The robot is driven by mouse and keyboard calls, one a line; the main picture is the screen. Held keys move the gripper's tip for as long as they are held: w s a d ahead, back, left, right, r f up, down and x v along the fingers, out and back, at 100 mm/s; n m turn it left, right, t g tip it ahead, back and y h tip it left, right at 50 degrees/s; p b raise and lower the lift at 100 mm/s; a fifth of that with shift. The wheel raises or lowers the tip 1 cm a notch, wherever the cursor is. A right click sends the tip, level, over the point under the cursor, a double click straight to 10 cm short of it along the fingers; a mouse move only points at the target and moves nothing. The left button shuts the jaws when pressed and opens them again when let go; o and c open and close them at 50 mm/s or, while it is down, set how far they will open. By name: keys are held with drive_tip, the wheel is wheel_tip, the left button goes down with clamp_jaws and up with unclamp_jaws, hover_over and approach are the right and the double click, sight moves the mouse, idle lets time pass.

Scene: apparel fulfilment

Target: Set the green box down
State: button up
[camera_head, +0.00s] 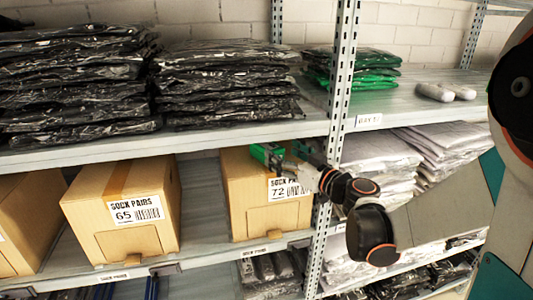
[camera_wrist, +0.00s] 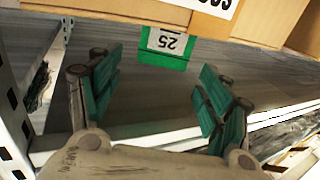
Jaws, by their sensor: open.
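A small green box (camera_head: 266,153) shows at the upper front edge of the cardboard box marked 72 (camera_head: 245,209), just under the shelf above. In the wrist view the green box (camera_wrist: 164,61) has a white label reading 25 upside down and adjoins the cardboard (camera_wrist: 125,10). It appears to rest on the cardboard box's top, though its underside is hidden. My gripper (camera_wrist: 157,88) is open, with its teal fingers wide apart and clear of the green box, which lies beyond and between the fingertips. In the head view my gripper (camera_head: 288,163) is just right of the green box.
A cardboard box marked 65 (camera_head: 120,240) stands to the left, with a free shelf gap between. Stacks of black packages (camera_head: 225,85) and green packages (camera_head: 350,70) lie on the shelf above. A perforated metal post (camera_head: 342,75) stands close to my gripper's right.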

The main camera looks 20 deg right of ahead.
sight(269, 145)
drive_tip(key=shift+f+b+x, duration=0.2)
drive_tip(key=shift+b+x, duration=0.35)
drive_tip(key=shift+x, duration=3.25)
drive_tip(key=c, duration=1.2)
drive_tip(key=shift+c, duration=0.2)
drive_tip(key=shift+r, duration=0.2)
